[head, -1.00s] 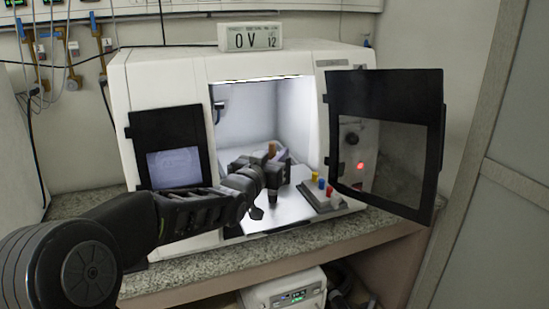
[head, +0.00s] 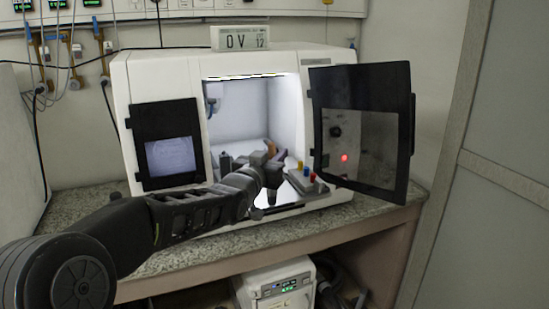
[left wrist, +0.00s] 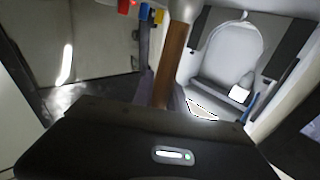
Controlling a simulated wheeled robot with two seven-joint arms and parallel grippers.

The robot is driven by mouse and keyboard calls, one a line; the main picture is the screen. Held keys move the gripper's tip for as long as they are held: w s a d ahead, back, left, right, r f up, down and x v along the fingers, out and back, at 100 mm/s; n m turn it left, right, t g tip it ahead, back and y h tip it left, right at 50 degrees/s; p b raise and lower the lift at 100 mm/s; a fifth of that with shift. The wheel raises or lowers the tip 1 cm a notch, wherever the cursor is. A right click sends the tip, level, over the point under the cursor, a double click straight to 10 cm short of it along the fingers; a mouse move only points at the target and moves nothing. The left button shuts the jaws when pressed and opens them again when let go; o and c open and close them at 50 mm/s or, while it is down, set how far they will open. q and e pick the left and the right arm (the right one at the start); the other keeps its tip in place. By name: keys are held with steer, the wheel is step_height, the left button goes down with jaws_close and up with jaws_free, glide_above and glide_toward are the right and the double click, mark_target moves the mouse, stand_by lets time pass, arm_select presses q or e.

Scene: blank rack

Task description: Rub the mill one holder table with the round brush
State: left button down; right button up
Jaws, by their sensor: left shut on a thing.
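Mill one appears to be the white machine (head: 160,82) on the counter, with its dark door (head: 360,80) swung open to the right. My left gripper (head: 272,176) is at the front of its lit chamber, shut on the round brush. The brush's brown handle (head: 271,149) shows above the fingers; in the left wrist view the handle (left wrist: 172,66) stands between the fingers, with a pale metallic part at the top edge. The bristles cannot be made out. The holder table inside is largely hidden behind my gripper, and I cannot tell whether the brush touches it. My right gripper is not in view.
A small panel with yellow, blue and red buttons (head: 308,183) sits at the chamber's right front, close to my gripper. A display sign (head: 240,38) stands on top of the machine. A white box (head: 278,284) stands below.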

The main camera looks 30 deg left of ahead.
mark_target(272, 144)
arm_select(q)
step_height(272, 144, up, 3)
steer(key=shift+f, duration=0.2)
steer(key=shift+w+a+r+p, duration=0.15)
steer(key=shift+a+r+p, duration=0.05)
steer(key=shift+r+p, duration=1.3)
steer(key=shift+r, duration=1.2)
